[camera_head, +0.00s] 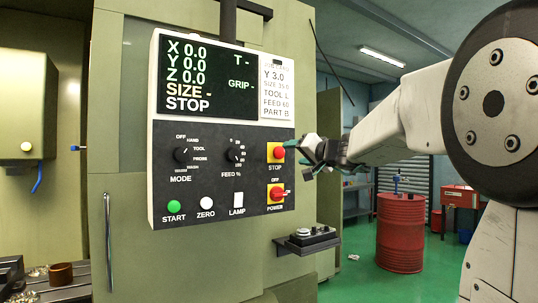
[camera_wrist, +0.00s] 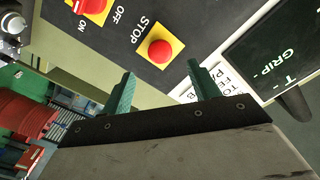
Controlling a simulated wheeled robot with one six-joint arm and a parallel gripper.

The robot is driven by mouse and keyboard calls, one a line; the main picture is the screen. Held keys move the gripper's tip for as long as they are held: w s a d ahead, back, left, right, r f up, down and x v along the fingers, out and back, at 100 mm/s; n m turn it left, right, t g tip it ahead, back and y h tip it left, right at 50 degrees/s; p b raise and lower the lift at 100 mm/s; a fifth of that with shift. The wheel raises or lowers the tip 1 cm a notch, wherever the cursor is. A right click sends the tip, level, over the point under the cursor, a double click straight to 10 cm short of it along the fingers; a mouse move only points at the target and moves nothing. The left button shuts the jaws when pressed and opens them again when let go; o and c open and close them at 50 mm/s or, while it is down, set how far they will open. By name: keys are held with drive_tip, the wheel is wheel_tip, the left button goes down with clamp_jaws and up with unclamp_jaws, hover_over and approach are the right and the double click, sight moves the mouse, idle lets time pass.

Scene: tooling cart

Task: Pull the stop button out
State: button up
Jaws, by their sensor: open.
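The stop button (camera_head: 278,152) is a red round knob on a yellow square plate, at the right side of the black control panel, above the word STOP. It also shows in the wrist view (camera_wrist: 160,51), in the upper middle. My gripper (camera_head: 308,153) is just right of the button in the head view. In the wrist view its two green fingers (camera_wrist: 160,82) are spread apart with a gap between them. The button lies beyond the fingertips, roughly in line with the gap. Nothing is between the fingers. I cannot tell whether the button is pressed in.
A red power switch (camera_head: 277,193) on a yellow plate sits below the stop button. The screen (camera_head: 190,78) and a white label card (camera_head: 277,92) are above. A small black ledge with a device (camera_head: 308,239) juts out below the panel. A red barrel (camera_head: 401,232) stands behind.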

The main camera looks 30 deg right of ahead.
sight(280, 153)
drive_tip(key=w, duration=0.7)
drive_tip(key=shift+w, duration=0.35)
